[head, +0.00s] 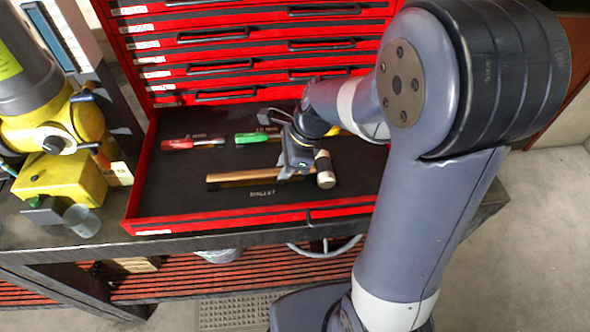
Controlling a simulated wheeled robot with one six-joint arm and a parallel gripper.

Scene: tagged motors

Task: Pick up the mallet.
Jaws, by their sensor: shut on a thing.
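My gripper (292,172) reaches down from the upper right and is shut on the mallet's handle, close to the head. The gripper hides part of the handle there. I cannot tell whether the mallet touches the liner.
A red-handled tool (190,143) and a green-handled tool (256,137) lie behind the mallet in the drawer. The drawer's red front edge (180,222) and the closed red drawers (240,65) bound the space. Yellow machinery (55,180) stands at the left.

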